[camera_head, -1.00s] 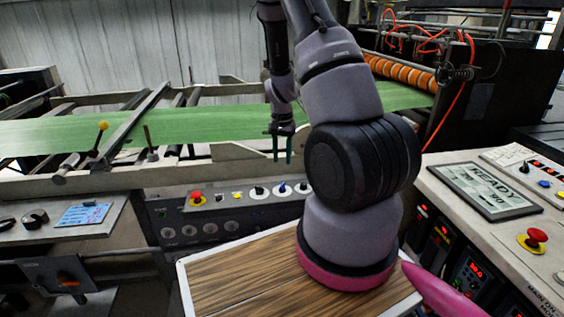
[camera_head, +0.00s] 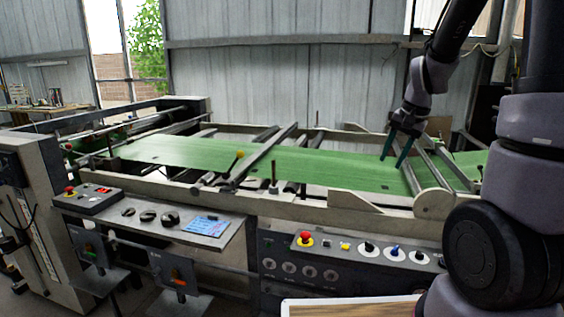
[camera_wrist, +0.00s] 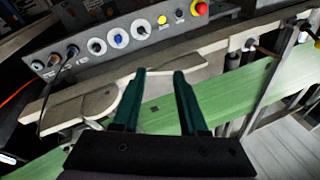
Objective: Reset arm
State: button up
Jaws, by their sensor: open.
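My gripper (camera_head: 396,147) shows at the right of the head view, with its two dark green fingers pointing down and apart. Nothing is between them. It hangs over or in front of the green sack web (camera_head: 200,152); the exact height above it I cannot tell. In the wrist view my gripper (camera_wrist: 160,72) is open and empty, with the green web (camera_wrist: 225,95) behind the fingers and the beige machine rail (camera_wrist: 170,75) beyond their tips.
A control panel (camera_head: 340,277) with a red emergency button (camera_head: 305,238), knobs and dials runs below the rail. Another console (camera_head: 150,220) with a blue card (camera_head: 207,226) stands left. A yellow-knobbed lever (camera_head: 238,155) rises by the web. A corrugated wall closes the back.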

jog(key=s+a+r+n+t, duration=0.1)
jog(key=s+a+r+t, duration=0.1)
jog(key=s+r, duration=0.6)
jog(key=s+a+r+n+t, duration=0.2)
jog(key=s+a+r, duration=0.1)
jog(key=s+r, duration=0.5)
jog(key=shift+s+a+r, duration=0.25)
jog(key=shift+s+a, duration=0.1)
jog(key=shift+s, duration=0.25)
